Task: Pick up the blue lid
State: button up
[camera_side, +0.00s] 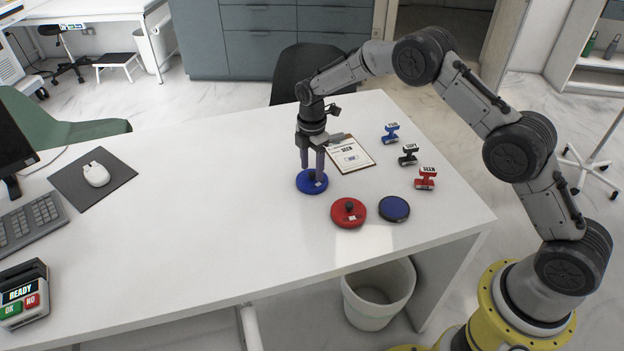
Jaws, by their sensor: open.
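I cannot tell whether the fingertips touch the lid.
The desk (210,215) is clear left of the lid.

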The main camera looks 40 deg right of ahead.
jog(key=shift+f, duration=0.65)
jog(key=shift+c, duration=0.3)
grip_shut()
jog(key=shift+r, duration=0.1)
